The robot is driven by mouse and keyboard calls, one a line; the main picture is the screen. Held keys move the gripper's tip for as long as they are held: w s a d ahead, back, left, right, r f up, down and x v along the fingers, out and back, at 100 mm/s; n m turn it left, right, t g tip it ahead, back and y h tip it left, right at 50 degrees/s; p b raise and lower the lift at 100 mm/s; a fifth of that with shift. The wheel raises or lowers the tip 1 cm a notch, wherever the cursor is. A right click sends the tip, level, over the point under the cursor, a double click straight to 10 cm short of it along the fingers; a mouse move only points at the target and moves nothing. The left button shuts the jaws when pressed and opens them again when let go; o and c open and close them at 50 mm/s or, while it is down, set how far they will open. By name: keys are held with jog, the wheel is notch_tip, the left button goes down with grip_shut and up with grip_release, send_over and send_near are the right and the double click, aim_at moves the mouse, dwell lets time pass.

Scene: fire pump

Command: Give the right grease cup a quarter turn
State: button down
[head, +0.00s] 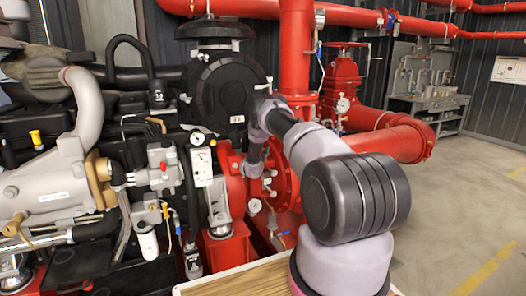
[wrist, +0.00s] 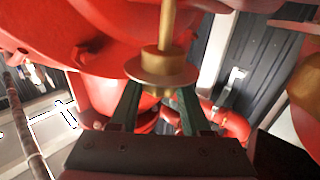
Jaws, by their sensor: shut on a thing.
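The brass grease cup (wrist: 150,68) is in the upper middle of the wrist view, with a wide round flange and a thin brass stem rising from it. My gripper (wrist: 158,97) has its two dark green fingers on either side of the cup's lower part, just below the flange, and is shut on it. In the head view, my arm reaches in to the red pump, and I cannot make out the fingers or the cup there. Whether this is the right cup of the pair cannot be told.
The red pump casing (wrist: 90,40) is close around my gripper in the wrist view. Another brass part (wrist: 306,80) shows at the right edge. In the head view, the engine (head: 60,180) fills the left, and open floor (head: 460,220) lies at the right.

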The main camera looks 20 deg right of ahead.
dwell(0.5)
jog(key=shift+c, duration=2)
grip_release()
jog(key=v, duration=1)
jog(key=shift+s+a, duration=0.25)
jog(key=shift+a, duration=0.1)
jog(key=shift+o, duration=0.2)
